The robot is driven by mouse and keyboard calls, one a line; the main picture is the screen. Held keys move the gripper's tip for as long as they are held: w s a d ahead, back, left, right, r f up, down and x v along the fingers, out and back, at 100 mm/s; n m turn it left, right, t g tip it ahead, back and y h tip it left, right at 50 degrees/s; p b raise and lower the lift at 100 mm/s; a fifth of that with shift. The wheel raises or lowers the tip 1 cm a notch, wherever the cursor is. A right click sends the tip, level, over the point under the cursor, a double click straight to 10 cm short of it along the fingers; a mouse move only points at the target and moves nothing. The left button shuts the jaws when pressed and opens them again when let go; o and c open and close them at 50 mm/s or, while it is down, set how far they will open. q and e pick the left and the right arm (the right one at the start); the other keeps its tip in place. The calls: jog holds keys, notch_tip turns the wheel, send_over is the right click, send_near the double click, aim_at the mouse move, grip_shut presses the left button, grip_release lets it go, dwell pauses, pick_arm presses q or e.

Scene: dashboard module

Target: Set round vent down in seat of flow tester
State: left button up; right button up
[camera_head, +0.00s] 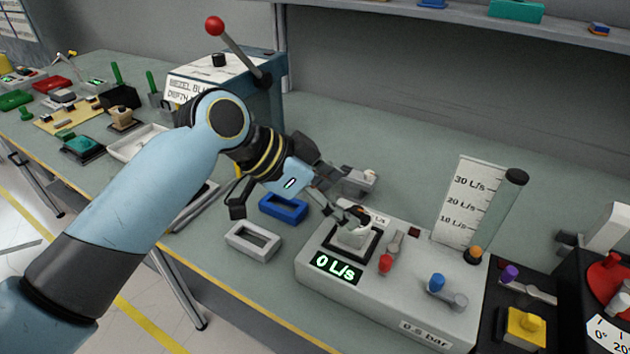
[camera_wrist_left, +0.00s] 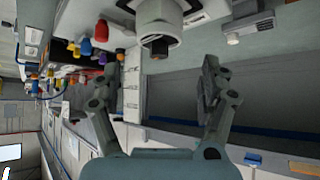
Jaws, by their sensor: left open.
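The flow tester (camera_head: 318,282) is a pale box on the bench with a green "0 L/s" display. Its seat is a black square frame (camera_head: 330,252) on top, near the left end. A pale round piece, which looks like the round vent (camera_head: 352,238), is upright at the seat, partly covered by my gripper. I cannot tell if it sits fully down. My left gripper (camera_head: 352,199) is just above and behind it. In the left wrist view the fingers (camera_wrist_left: 155,85) are wide apart and empty, with the pale round vent (camera_wrist_left: 158,20) beyond them. My right gripper is out of view.
Red (camera_head: 386,263) and blue (camera_head: 437,281) knobs and a clear upright tube (camera_head: 495,217) with a scale board (camera_head: 462,200) stand on the tester. A blue frame (camera_head: 283,208) and a grey frame (camera_head: 254,241) lie left of it.

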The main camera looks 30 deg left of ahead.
pick_arm(q)
jog(key=v, duration=0.6)
jog(key=shift+s+r, duration=0.15)
jog(key=shift+s, duration=0.05)
jog(key=shift+a, duration=0.1)
jog(key=s+a+f+n+g+y, duration=0.1)
jog(key=s+a+f+n+y, duration=0.15)
jog(key=s, duration=0.35)
jog(key=s+a+f+n+g+y, duration=0.1)
jog(key=s+a+n+y, duration=0.15)
jog(key=s, duration=0.45)
jog(key=s+a+f+n+g+y, duration=0.1)
jog(key=s+a+f+n+y, duration=0.1)
jog(key=s+n, duration=0.3)
jog(key=s+a+f+b, duration=0.1)
jog(key=f+b, duration=0.3)
jog(key=f, duration=0.9)
jog(key=s+a+f+m+g+b, duration=0.1)
jog(key=f+b, duration=0.2)
jog(key=f, duration=1)
jog(key=s+a+f+b, duration=0.15)
jog(key=f+b, duration=0.25)
jog(key=f, duration=1)
jog(key=s+f+g+b, duration=0.1)
jog(key=s+f+b, duration=0.6)
jog(key=s+f, duration=1)
notch_tip(320, 180, down, 4)
jog(key=shift+s+r, duration=0.15)
jog(key=shift+s, duration=0.2)
